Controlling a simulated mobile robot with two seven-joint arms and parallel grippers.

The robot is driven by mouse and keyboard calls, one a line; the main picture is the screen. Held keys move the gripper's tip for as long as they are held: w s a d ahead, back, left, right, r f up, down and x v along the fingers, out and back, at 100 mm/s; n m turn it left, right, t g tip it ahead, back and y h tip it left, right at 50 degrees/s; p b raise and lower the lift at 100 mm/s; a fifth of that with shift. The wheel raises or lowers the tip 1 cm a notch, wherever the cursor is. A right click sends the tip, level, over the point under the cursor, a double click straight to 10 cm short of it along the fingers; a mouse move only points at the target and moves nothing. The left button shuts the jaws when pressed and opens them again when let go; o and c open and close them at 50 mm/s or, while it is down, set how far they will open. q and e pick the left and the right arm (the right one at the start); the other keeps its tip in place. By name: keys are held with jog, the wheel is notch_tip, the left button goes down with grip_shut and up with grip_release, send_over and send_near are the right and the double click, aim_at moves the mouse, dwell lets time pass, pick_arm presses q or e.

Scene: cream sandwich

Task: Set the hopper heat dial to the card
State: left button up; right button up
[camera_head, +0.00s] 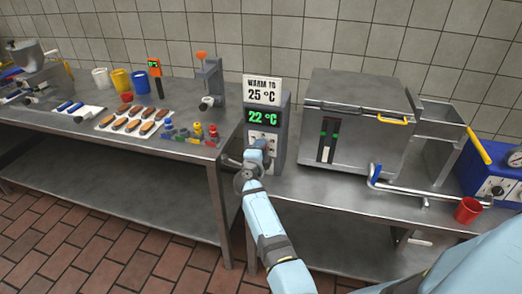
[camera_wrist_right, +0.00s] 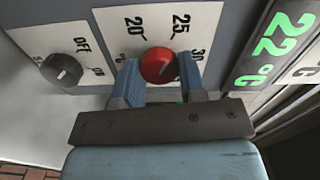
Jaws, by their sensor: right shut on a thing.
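The card (camera_head: 263,91) stands on top of the grey control box (camera_head: 283,133) and reads "WARM TO 25 °C". The green display (camera_head: 263,117) below it reads 22 °C; it also shows tilted in the right wrist view (camera_wrist_right: 268,48). The red heat dial (camera_wrist_right: 158,65) sits on a white plate with marks 20, 25 and 30. My right gripper (camera_wrist_right: 158,80) is shut on the dial, one finger on each side. I cannot tell exactly where the dial points. In the head view my right gripper (camera_head: 257,152) hides the dial. My left gripper is not in view.
A black knob (camera_wrist_right: 62,70) marked OFF is left of the dial. A steel lidded hopper (camera_head: 352,125) stands right of the box. A red cup (camera_head: 467,210) is near the right table edge.

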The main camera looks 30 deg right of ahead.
jog(key=shift+r+m, duration=0.1)
jog(key=shift+m, duration=0.2)
dwell(0.4)
jog(key=o, duration=0.9)
jog(key=shift+w, duration=0.1)
